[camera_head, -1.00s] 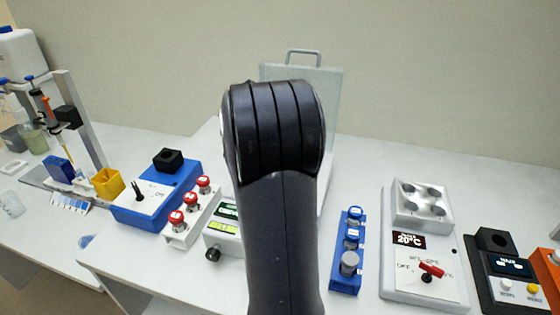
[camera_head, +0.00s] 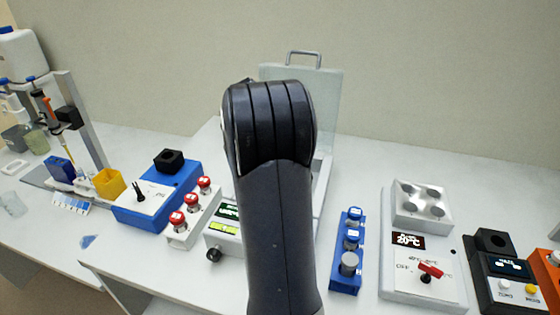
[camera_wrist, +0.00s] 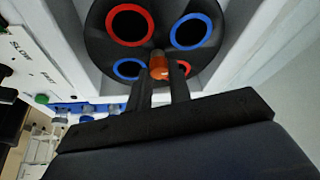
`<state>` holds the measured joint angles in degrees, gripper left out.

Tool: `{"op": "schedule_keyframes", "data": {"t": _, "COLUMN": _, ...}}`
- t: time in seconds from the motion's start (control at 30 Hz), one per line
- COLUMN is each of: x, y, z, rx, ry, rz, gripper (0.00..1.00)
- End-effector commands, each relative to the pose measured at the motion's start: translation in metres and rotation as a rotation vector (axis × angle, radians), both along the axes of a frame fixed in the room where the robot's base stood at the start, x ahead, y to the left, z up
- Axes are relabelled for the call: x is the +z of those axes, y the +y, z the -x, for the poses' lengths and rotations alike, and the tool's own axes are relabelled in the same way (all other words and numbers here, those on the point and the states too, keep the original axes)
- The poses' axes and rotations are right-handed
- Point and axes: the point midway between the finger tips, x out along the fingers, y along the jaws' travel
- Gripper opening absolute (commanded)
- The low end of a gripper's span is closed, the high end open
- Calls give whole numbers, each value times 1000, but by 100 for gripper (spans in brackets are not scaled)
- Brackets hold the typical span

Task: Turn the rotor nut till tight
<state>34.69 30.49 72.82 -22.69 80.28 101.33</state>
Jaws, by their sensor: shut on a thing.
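In the wrist view, an orange rotor nut (camera_wrist: 158,66) sits at the centre of a dark round rotor (camera_wrist: 147,44). The rotor has holes ringed in red and blue. My gripper (camera_wrist: 159,80) is shut on the nut, one dark finger on each side of it. The fingers hide part of the nut and the rotor's near side. In the head view, my own arm covers most of the centrifuge (camera_head: 226,243); its raised lid (camera_head: 328,100) with a handle shows behind. The rotor, the nut and my gripper are hidden there.
A rack of red-capped vials (camera_head: 190,207) and a blue device (camera_head: 150,198) stand left of the centrifuge. A blue rack of vials (camera_head: 349,250) and a white heater with a red knob (camera_head: 405,265) stand right. The rotor lies inside white housing walls.

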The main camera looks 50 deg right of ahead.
Motion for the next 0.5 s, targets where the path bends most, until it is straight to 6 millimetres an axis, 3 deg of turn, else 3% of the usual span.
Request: {"op": "schedule_keyframes", "data": {"t": 0.5, "x": 0, "y": 0, "z": -1, "rx": -72, "ry": -1, "rz": -2, "gripper": 0}}
